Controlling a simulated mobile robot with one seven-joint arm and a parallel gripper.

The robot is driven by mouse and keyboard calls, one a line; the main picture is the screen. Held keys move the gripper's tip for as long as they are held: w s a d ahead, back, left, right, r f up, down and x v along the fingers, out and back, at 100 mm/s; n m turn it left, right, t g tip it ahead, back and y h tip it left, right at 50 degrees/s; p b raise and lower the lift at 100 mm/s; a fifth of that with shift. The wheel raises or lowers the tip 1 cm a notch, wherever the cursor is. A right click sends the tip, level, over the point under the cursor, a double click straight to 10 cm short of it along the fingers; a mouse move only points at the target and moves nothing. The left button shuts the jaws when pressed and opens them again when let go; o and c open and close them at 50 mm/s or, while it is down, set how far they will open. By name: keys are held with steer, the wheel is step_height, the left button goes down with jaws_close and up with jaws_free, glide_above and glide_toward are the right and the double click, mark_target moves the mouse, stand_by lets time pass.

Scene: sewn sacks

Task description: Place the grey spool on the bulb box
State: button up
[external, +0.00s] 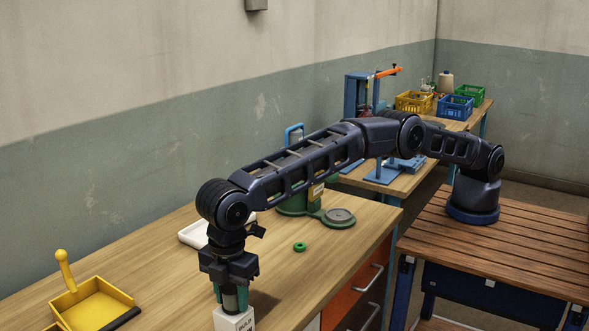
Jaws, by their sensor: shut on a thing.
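My gripper (231,297) points straight down near the front of the wooden workbench, with teal fingertips. It is shut on the grey spool (230,302), a dark grey piece mostly hidden between the fingers. The bulb box (233,321) is white with dark lettering and stands directly below the fingertips, cut off by the lower picture edge. The spool's lower end is at or just above the top of the box; I cannot tell whether they touch.
A yellow dustpan (98,305) lies at the left. A white tray (193,235) is partly behind my arm. A green ring (300,246) and a green canister (293,204) stand right of it. Crates (456,107) sit on the far bench. Bare bench lies around the ring.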

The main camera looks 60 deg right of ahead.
mark_target(231, 286)
steer(key=o, duration=1)
steer(key=shift+f, duration=0.1)
steer(key=shift+c, duration=0.2)
step_height(231, 286, up, 8)
steer(key=shift+f, duration=0.1)
